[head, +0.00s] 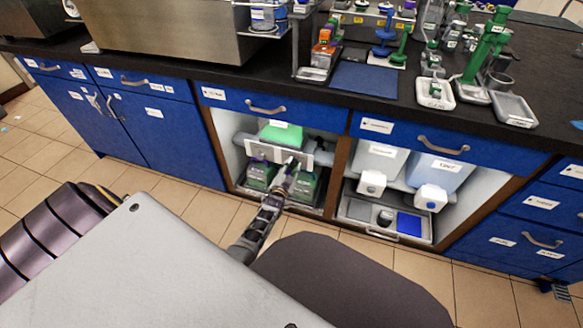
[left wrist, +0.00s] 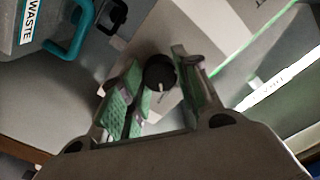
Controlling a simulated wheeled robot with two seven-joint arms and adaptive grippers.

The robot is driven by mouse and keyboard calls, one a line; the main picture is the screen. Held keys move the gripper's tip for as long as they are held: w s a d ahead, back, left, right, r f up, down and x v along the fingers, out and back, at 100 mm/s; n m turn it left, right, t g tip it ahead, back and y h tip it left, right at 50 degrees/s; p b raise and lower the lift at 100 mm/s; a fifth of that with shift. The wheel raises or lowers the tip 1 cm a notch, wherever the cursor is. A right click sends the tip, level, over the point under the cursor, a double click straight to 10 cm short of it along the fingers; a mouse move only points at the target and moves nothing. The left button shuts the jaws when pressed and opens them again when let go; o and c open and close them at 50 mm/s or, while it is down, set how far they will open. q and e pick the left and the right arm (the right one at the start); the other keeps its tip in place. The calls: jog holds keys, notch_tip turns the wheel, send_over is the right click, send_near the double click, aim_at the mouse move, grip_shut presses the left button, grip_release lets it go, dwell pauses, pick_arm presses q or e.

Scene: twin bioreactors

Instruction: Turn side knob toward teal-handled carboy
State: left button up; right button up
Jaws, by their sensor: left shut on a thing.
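In the left wrist view a round black side knob (left wrist: 160,72) with a pale pointer line sits on a light box-shaped housing (left wrist: 185,28). My left gripper (left wrist: 162,82) has its fingers on both sides of the knob and is shut on it. The teal-handled carboy (left wrist: 28,35), marked WASTE, is at the upper left of that view, with its teal handle (left wrist: 72,35) toward the knob. In the head view my left gripper (head: 291,164) reaches into the open cabinet bay and hides the knob. My right gripper is not in view.
The right bay holds two pale containers (head: 380,160) above a tray (head: 358,212). A blue drawer (head: 275,106) and the dark, crowded counter lie above. Tiled floor is open at left.

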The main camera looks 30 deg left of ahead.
pick_arm(q)
jog(key=shift+f, duration=0.1)
jog(key=o, duration=1.1)
jog(key=shift+c, duration=0.2)
jog(key=shift+s, duration=0.15)
jog(key=v, duration=0.7)
jog(key=shift+s, duration=0.15)
dwell(0.5)
